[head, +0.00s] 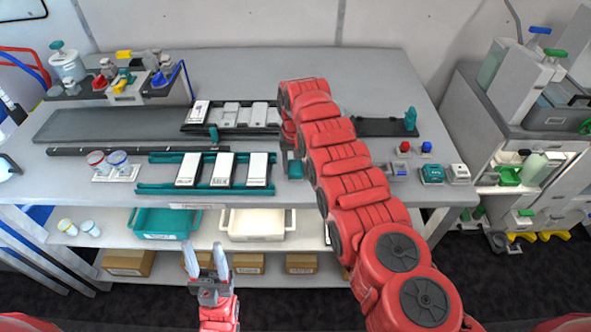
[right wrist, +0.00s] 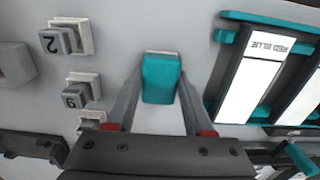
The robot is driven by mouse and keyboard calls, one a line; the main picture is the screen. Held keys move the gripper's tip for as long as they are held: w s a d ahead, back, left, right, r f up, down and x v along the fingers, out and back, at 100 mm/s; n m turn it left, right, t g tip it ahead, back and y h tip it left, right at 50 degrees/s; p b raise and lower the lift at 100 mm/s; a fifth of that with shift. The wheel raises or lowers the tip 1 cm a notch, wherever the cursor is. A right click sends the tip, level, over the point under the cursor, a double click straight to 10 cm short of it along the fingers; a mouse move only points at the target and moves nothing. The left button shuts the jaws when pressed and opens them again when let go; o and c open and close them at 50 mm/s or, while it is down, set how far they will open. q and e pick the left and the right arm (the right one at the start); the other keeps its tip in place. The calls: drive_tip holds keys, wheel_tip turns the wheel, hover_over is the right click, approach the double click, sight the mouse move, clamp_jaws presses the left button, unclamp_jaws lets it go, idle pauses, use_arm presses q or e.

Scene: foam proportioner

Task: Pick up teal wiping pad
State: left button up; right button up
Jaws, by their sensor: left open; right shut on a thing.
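The teal wiping pad (right wrist: 161,80) is a small rounded teal block with a pale edge at its far end. In the right wrist view it sits between the two fingers of my right gripper (right wrist: 158,95), which is shut on it. In the head view the pad (head: 294,168) shows at the table's front, just left of my red right arm, which hides most of the right gripper. I cannot tell whether the pad still touches the table. My left gripper (head: 206,262) is open and empty, fingers up, in front of the lower shelf.
A teal rack (head: 144,188) with white labelled plates lies left of the pad. Numbered grey blocks (right wrist: 75,95) stand on the other side in the right wrist view. A dark tray (head: 189,128) lies behind. A teal bin (head: 165,222) and white bin (head: 256,224) sit below.

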clamp_jaws()
drive_tip(key=shift+r, duration=0.15)
